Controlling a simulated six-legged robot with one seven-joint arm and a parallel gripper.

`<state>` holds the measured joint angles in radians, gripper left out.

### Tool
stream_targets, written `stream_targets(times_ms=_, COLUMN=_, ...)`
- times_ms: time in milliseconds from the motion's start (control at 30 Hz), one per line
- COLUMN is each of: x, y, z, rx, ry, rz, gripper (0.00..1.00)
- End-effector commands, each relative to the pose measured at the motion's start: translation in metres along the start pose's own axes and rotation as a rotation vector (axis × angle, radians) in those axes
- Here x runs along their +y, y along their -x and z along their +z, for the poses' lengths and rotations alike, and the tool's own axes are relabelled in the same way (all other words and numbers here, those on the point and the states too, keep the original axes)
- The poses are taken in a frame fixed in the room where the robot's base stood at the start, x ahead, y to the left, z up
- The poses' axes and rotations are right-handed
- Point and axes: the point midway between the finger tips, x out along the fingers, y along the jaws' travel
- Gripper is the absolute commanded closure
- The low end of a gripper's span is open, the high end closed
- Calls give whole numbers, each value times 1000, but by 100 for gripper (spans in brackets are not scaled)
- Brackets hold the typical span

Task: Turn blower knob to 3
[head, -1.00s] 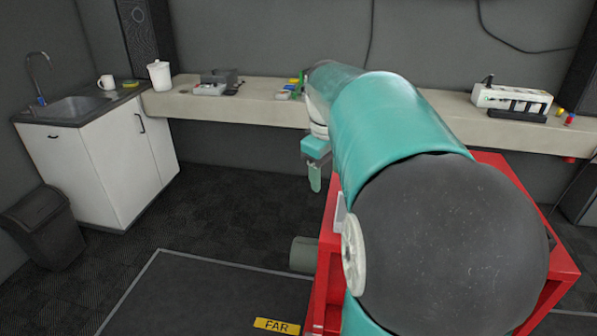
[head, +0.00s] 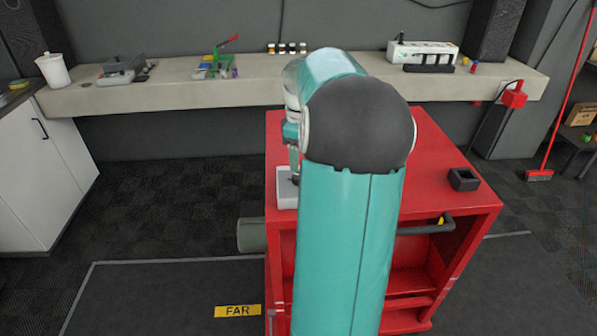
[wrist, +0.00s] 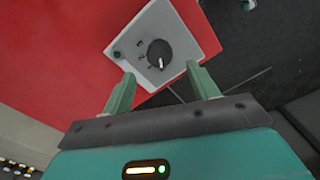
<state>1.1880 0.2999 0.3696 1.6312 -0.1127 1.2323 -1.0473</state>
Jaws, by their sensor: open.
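The blower knob (wrist: 158,53) is a round black dial with a white pointer mark, on the face of a light grey box (wrist: 192,30). In the wrist view the mark points down toward my gripper. The box also shows in the head view (head: 287,198) at the left edge of the red cart. My gripper (wrist: 161,73) is open and empty, its two green fingers at the near side of the knob, one on either side. In the head view my arm mostly hides it.
The red cart (head: 440,150) carries a small black open box (head: 464,180) at its right and a dark handle (head: 428,227) in front. A grey cylinder (head: 250,235) sticks out at its left. A long bench (head: 190,92) runs behind. The floor left of the cart is clear.

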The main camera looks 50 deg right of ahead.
Motion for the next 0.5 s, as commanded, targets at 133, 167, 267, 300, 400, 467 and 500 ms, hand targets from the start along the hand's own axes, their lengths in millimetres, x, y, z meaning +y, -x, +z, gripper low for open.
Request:
stream_targets(times_ms=133, x=1, y=-30, z=0, rx=-2, ry=-3, rz=-3, gripper=41)
stream_targets(times_ms=167, x=0, y=-35, z=-1, rx=-1, ry=-2, rz=-3, gripper=41)
stream_targets(times_ms=267, x=1, y=-50, z=-2, rx=-1, ry=0, rz=-2, gripper=41)
stream_targets(times_ms=300, x=1, y=-54, z=-3, rx=-1, ry=0, rz=-1, gripper=41)
stream_targets(times_ms=400, x=1, y=-61, z=-3, rx=-1, ry=-1, rz=0, gripper=41)
stream_targets(times_ms=467, x=2, y=-64, z=-4, rx=0, ry=-2, rz=1, gripper=41)
stream_targets(times_ms=500, x=2, y=-64, z=-4, rx=0, ry=-2, rz=1, gripper=41)
